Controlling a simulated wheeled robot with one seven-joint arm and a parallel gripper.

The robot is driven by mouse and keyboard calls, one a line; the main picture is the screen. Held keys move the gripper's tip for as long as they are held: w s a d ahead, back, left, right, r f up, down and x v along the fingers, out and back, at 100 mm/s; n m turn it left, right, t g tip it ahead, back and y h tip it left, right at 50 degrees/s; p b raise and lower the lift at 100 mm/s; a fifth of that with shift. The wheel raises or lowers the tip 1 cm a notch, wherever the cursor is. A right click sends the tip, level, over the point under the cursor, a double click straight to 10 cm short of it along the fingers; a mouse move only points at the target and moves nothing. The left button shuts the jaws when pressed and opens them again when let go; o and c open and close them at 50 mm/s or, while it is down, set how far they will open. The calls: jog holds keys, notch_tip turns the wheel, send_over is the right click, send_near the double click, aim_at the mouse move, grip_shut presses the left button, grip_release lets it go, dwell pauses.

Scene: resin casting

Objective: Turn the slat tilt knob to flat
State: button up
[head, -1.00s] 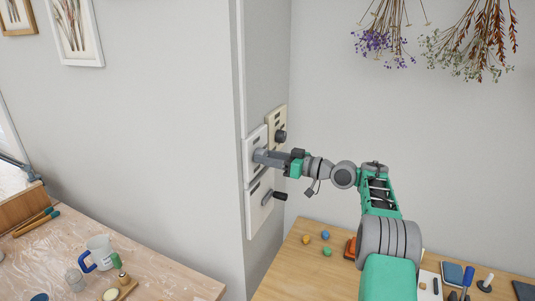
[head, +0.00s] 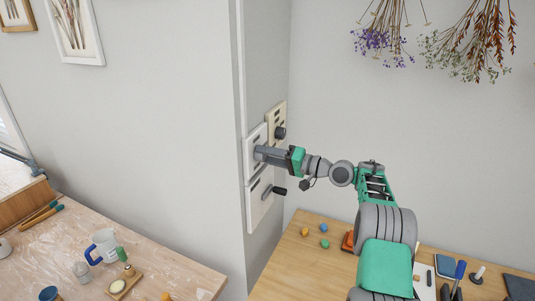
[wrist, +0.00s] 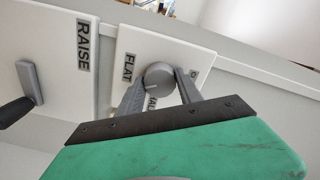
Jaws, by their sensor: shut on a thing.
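The slat tilt knob (wrist: 159,74) is a round grey knob on a white panel (wrist: 187,48), with a thin pale line on its face. The word FLAT (wrist: 128,68) is printed left of the knob in the wrist view. Other lettering below and right of it is partly covered by the fingers. My gripper (wrist: 161,84) is shut on the knob, one finger on each side. In the head view my gripper (head: 260,154) reaches left to the upper white panel (head: 252,140) on the wall column, hiding the knob there.
A lower white panel (head: 254,211) has a black-handled crank (head: 279,191); the wrist view shows its RAISE label (wrist: 83,45). A cream panel (head: 278,114) with a dark knob (head: 280,133) is close behind. A wooden table (head: 290,255) with small coloured balls is below.

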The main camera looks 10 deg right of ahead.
jog(key=m, duration=0.5)
jog(key=shift+a+f+m, duration=0.1)
jog(key=shift+f+m, duration=0.2)
jog(key=shift+f, duration=0.05)
dwell(0.4)
